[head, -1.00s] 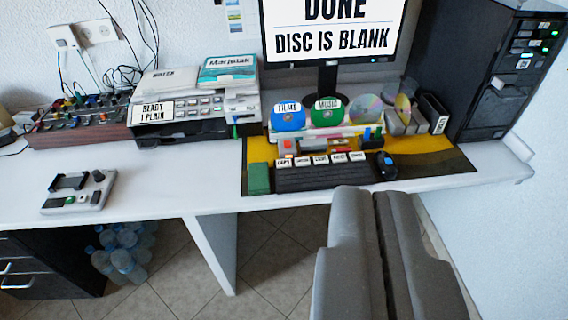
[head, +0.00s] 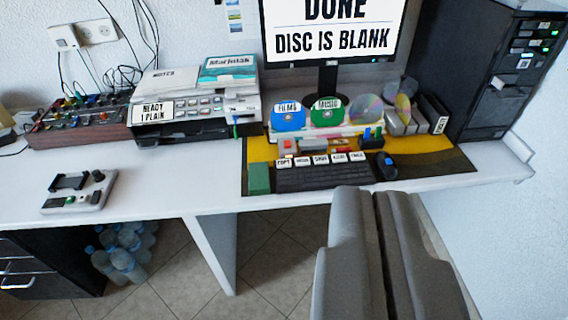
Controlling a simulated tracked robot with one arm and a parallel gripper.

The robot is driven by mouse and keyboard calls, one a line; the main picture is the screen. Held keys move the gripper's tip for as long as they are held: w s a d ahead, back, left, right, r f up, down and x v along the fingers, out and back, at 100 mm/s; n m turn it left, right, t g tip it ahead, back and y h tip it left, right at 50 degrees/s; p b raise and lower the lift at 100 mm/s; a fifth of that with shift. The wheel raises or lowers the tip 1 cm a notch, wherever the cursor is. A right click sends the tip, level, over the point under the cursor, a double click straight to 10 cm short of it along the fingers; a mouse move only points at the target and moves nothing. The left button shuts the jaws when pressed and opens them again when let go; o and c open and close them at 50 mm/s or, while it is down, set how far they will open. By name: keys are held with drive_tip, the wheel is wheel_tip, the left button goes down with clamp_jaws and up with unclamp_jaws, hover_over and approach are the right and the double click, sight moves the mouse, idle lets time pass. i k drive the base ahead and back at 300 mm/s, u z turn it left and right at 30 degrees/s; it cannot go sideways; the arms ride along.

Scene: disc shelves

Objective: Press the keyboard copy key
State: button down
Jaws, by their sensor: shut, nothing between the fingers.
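The black keyboard (head: 325,176) lies on the mat at the front of the desk. A row of white labelled keys runs along its back edge. The leftmost, the copy key (head: 284,162), reads "COPY". My gripper (head: 378,192) is shut and empty, its fingers side by side, in front of the desk edge. In the picture its tips sit just below the keyboard's right end, apart from the copy key. The monitor (head: 331,40) reads "DONE" and "DISC IS BLANK".
A mouse (head: 386,166) lies right of the keyboard and a green block (head: 259,178) left of it. Discs labelled FILMS (head: 287,116) and MUSIC (head: 327,112) stand behind. A printer (head: 195,105) stands left, a black tower (head: 500,75) right.

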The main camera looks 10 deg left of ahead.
sight(286, 162)
drive_tip(key=z, duration=0.4)
drive_tip(key=i, duration=1.1)
drive_tip(key=u, duration=2.1)
drive_tip(key=i, duration=0.55)
drive_tip(key=z, duration=0.2)
